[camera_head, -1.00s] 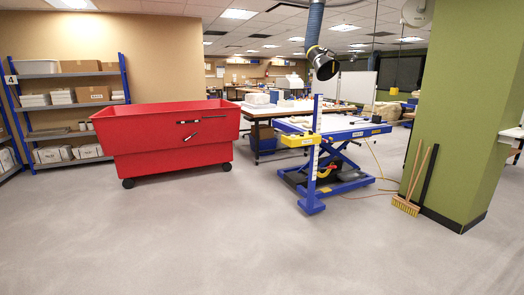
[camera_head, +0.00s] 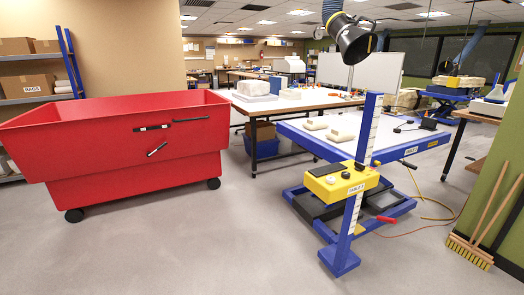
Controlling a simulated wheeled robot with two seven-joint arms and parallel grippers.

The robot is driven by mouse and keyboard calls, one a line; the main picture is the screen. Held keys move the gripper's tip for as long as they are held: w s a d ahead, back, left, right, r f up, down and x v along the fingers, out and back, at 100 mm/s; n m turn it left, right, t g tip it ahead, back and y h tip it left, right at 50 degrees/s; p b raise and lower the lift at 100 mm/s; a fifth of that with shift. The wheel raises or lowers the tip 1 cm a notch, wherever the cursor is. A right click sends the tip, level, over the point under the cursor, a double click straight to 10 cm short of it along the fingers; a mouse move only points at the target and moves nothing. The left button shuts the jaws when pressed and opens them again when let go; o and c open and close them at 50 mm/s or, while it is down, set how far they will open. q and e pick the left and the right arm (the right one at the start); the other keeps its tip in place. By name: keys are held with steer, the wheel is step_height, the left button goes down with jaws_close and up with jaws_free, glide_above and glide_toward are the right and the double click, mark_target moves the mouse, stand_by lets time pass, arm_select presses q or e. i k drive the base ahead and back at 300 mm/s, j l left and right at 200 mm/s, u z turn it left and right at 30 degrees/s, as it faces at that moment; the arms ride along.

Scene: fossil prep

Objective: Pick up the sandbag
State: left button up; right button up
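Two small pale, rounded objects lie on the blue lift table (camera_head: 292,133), one near its left corner (camera_head: 316,124) and one closer to its front edge (camera_head: 341,134). They could be sandbags, but they are too small to tell for sure. The table stands right of centre, with a yellow control box (camera_head: 342,183) on a blue post in front of it. Neither of my grippers is in view.
A large red wheeled bin (camera_head: 90,150) stands at the left. A long worktable (camera_head: 290,105) with pale blocks is behind the lift table. A broom (camera_head: 470,250) leans on the green pillar at the right. Cables lie right of the lift table. The front floor is clear.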

mark_target(335, 135)
steer(key=i, duration=1.05)
steer(key=i+z, duration=0.1)
steer(key=i, duration=0.95)
steer(key=i+j+z, duration=0.1)
steer(key=i+z, duration=0.3)
steer(key=i+j+z, duration=0.15)
steer(key=z, duration=0.2)
steer(key=i+j+z, duration=0.65)
steer(key=z, duration=0.15)
